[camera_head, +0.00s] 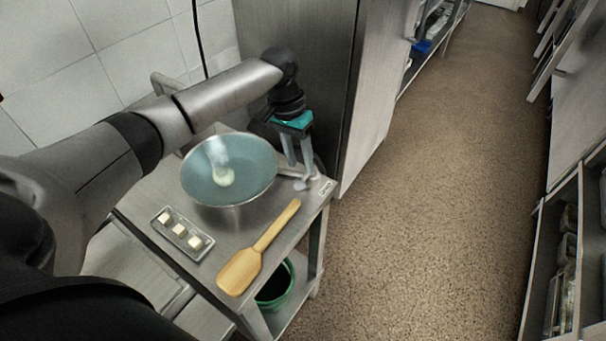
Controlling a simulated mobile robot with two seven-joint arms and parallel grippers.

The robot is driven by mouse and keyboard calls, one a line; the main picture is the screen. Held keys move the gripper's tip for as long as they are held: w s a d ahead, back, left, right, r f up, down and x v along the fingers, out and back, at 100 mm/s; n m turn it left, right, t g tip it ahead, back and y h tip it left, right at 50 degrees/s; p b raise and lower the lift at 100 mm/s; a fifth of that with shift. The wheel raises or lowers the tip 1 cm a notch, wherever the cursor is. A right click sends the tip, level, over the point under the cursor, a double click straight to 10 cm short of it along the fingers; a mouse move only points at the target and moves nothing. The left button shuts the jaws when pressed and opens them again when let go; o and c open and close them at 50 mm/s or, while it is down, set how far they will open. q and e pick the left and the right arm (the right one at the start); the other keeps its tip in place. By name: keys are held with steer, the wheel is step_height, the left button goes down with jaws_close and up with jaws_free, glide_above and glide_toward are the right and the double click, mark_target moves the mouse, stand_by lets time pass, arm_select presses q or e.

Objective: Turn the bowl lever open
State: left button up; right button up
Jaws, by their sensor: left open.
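A round metal bowl (228,170) with a blue-grey inside sits on the metal stand, with a small pale lump in it. A short lever (299,185) with a rounded end shows low at the bowl's right side. My left gripper (303,172) points down just right of the bowl, its two fingers apart. The fingertips are close to the lever; whether they touch it I cannot tell. My right gripper is out of view.
A wooden spatula (258,250) and a small tray (183,233) with several pale cubes lie on the stand top. A green bucket (275,287) stands below. A tall metal cabinet (300,60) rises behind my gripper. Open floor (430,200) lies to the right.

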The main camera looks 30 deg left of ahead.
mark_target(303, 179)
arm_select(q)
steer(key=shift+d+f+b, duration=0.15)
steer(key=shift+d+f, duration=0.05)
steer(key=shift+f, duration=0.95)
steer(key=shift+d+f+b, duration=0.15)
steer(key=shift+d+f, duration=0.05)
steer(key=shift+f, duration=0.95)
jaws_close()
steer(key=shift+s+f, duration=0.1)
steer(key=shift+s, duration=0.1)
